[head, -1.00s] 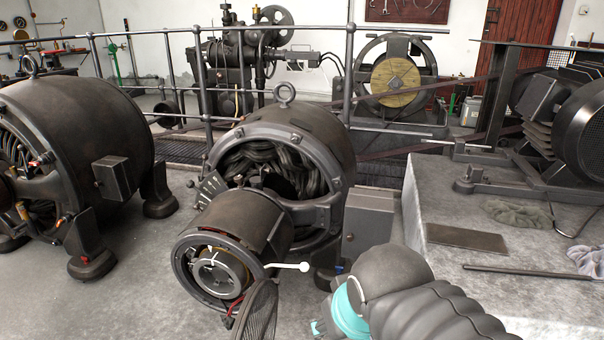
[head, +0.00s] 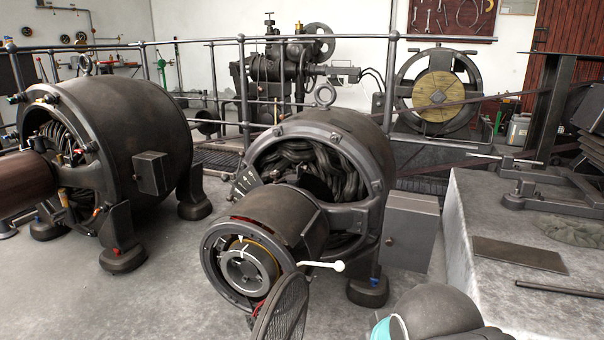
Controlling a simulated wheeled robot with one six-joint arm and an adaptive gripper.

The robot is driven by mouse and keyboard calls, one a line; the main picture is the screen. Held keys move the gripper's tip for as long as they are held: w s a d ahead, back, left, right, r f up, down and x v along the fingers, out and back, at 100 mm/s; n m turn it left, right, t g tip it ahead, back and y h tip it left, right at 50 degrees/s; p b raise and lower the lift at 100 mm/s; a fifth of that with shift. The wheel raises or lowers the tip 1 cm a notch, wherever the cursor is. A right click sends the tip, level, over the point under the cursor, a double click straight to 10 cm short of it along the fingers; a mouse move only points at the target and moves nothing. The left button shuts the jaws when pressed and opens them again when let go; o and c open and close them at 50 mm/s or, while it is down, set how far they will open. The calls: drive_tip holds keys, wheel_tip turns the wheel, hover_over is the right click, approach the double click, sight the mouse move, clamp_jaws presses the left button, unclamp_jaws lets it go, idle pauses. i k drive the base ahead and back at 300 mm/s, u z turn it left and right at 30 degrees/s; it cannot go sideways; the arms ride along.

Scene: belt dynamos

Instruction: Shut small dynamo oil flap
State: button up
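The small dynamo (head: 345,135) stands in the middle of the head view, with a smaller drum-shaped housing (head: 275,215) at its front end. A round mesh cover (head: 283,308) hangs swung out at the lower right of that housing, leaving the round end face (head: 248,268) exposed. A white-knobbed lever (head: 322,265) sticks out to the right. I cannot pick out a small oil flap for certain. My gripper is not in view; only part of my dark arm with a teal band shows at the bottom edge, below and right of the dynamo.
A larger dynamo (head: 125,140) stands at left. A grey box (head: 410,230) sits beside the small dynamo. A raised concrete plinth (head: 470,285) at right bears a flat plate (head: 519,254) and a rod (head: 560,289). Railings run behind. Floor at lower left is clear.

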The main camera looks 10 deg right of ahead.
sight(300, 167)
drive_tip(key=z, duration=1.85)
drive_tip(key=i, duration=1)
drive_tip(key=u, duration=2.45)
drive_tip(key=i, duration=0.5)
drive_tip(key=z, duration=0.1)
